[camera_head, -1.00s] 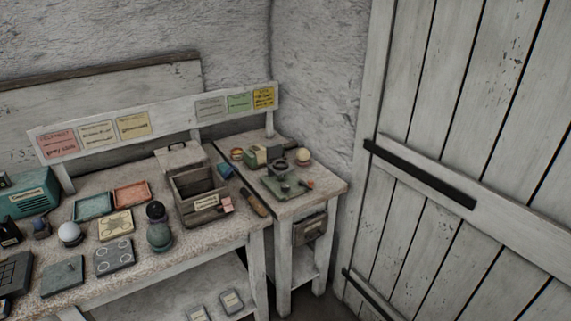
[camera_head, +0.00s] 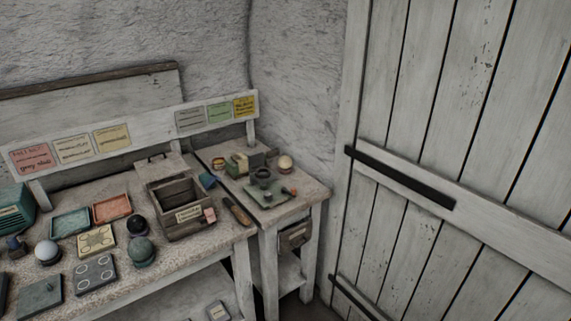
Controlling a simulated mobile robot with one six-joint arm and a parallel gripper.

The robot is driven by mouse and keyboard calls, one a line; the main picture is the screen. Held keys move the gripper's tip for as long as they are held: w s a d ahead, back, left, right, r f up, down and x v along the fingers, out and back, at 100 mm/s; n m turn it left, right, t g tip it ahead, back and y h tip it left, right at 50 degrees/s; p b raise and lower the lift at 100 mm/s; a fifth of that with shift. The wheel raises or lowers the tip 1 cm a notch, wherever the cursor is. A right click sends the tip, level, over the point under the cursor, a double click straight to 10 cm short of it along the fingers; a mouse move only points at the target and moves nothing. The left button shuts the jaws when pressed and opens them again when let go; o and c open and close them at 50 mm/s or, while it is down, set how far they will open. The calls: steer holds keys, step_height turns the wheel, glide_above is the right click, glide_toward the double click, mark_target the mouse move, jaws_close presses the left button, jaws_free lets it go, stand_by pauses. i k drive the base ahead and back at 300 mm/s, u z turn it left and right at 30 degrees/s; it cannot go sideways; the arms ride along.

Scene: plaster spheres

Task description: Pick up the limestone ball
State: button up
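Several balls show in the head view, and no readable label tells which one is limestone. A cream ball (camera_head: 285,162) sits at the back right of the small side table. A white ball (camera_head: 47,252) rests on the left part of the long bench. A black ball (camera_head: 137,225) and a grey-green ball (camera_head: 141,250) sit close together near the bench's middle, the green one in front. My gripper is not in view.
A wooden crate (camera_head: 182,228) stands on the bench (camera_head: 190,267), beside a teal tray (camera_head: 70,223) and an orange tray (camera_head: 112,207). A green device (camera_head: 266,190) stands on the side table (camera_head: 311,193). A plank door (camera_head: 450,150) fills the right.

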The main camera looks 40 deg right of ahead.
mark_target(284, 162)
steer(key=z, duration=0.9)
steer(key=k, duration=0.15)
steer(key=u, duration=2.75)
steer(key=k, duration=0.15)
steer(key=u, duration=1.9)
steer(key=k, duration=0.75)
steer(key=u, duration=0.05)
